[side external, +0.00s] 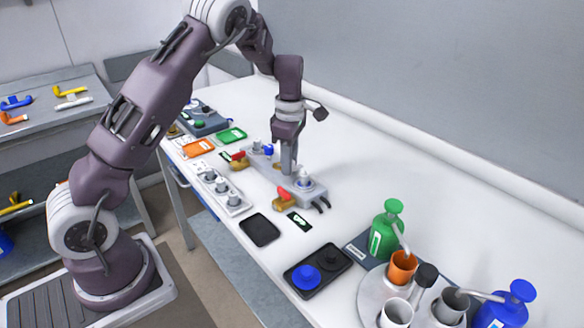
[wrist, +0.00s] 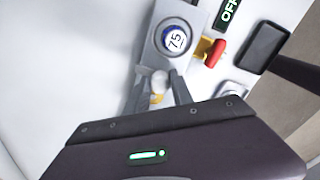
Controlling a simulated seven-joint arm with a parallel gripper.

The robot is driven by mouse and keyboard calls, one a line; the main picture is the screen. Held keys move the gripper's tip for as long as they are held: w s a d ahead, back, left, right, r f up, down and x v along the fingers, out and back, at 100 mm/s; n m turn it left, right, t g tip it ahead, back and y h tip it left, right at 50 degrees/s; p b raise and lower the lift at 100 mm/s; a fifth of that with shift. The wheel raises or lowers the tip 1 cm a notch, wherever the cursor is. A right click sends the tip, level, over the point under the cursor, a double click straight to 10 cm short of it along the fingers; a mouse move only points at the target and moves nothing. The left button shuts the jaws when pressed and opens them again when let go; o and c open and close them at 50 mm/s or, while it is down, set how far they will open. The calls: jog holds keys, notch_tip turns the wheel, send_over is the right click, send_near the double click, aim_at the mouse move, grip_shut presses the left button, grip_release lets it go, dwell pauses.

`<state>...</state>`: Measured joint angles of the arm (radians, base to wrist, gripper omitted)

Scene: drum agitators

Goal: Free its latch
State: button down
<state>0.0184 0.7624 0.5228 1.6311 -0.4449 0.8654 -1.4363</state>
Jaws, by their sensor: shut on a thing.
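A long grey unit (side external: 265,168) lies on the white table, with a station at each end. The near station has a round dial (side external: 304,183), marked 75 in the wrist view (wrist: 175,40). Beside it is a red-handled latch (side external: 285,195) on a yellow base, also in the wrist view (wrist: 217,53). A second red latch (side external: 238,156) is at the far station. My gripper (side external: 289,172) points down at the unit, behind the near dial. In the wrist view, its fingers (wrist: 158,98) are shut on a small whitish-yellow piece (wrist: 157,82), apart from the latch; its shape is partly hidden.
An OFF label (wrist: 230,10) is beside the near latch. A strip of grey knobs (side external: 220,190), a black pad (side external: 260,229) and a black tray with a blue disc (side external: 306,276) lie nearby. Green (side external: 384,232) and blue (side external: 507,306) bottles and cups stand at front right.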

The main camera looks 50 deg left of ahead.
jog(key=c, duration=1.3)
grip_release()
jog(key=shift+w+a, duration=0.1)
jog(key=shift+r, duration=3.05)
jog(key=s+d+r+m+t+h, duration=0.1)
jog(key=s+d+r+m+t, duration=0.1)
jog(key=s+d+r+m, duration=0.85)
jog(key=s+d+m+t, duration=0.1)
jog(key=s+m, duration=0.3)
jog(key=s, duration=0.2)
jog(key=s+d+r+m+t, duration=0.1)
jog(key=s+m, duration=0.4)
jog(key=s, duration=0.1)
jog(key=s+d+r+m+t, duration=0.1)
jog(key=s+d+m, duration=0.1)
jog(key=s+m, duration=0.2)
jog(key=shift+s+m+t+y, duration=0.3)
jog(key=shift+s+m+y, duration=0.1)
jog(key=shift+s, duration=1.2)
